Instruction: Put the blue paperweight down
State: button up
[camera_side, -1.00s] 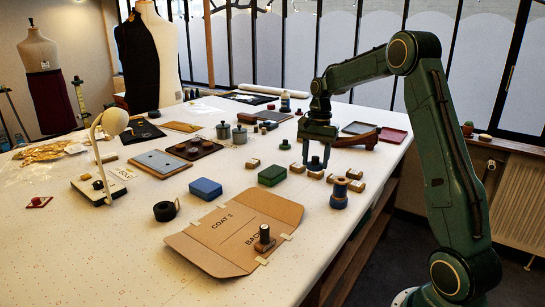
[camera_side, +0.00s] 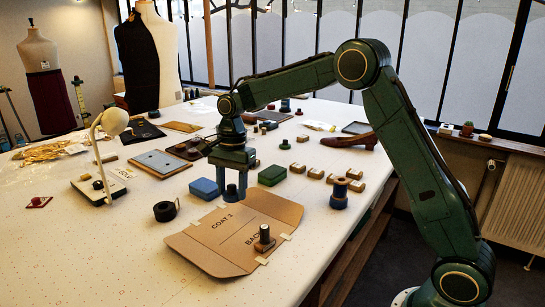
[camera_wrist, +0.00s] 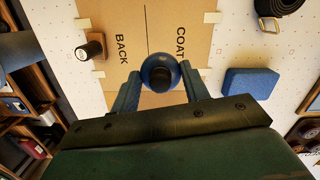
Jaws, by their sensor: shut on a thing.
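My gripper (camera_side: 229,192) points down, with its two fingers shut on the blue paperweight (camera_side: 231,191).
A blue box (camera_side: 205,188) stands close to the left of the fingers, and a green box (camera_side: 272,175) to the right. A dark-topped stamp (camera_side: 264,238) stands on the folder. The near-left table is clear.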

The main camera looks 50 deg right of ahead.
aim_at(226, 196)
jog(key=shift+w+a, duration=0.1)
jog(key=shift+a, duration=0.95)
jog(key=shift+f, duration=1.4)
jog(key=shift+f, duration=0.1)
jog(key=shift+f, duration=2.55)
jog(key=shift+f, duration=0.1)
jog(key=o, duration=1.2)
jog(key=shift+c, duration=0.2)
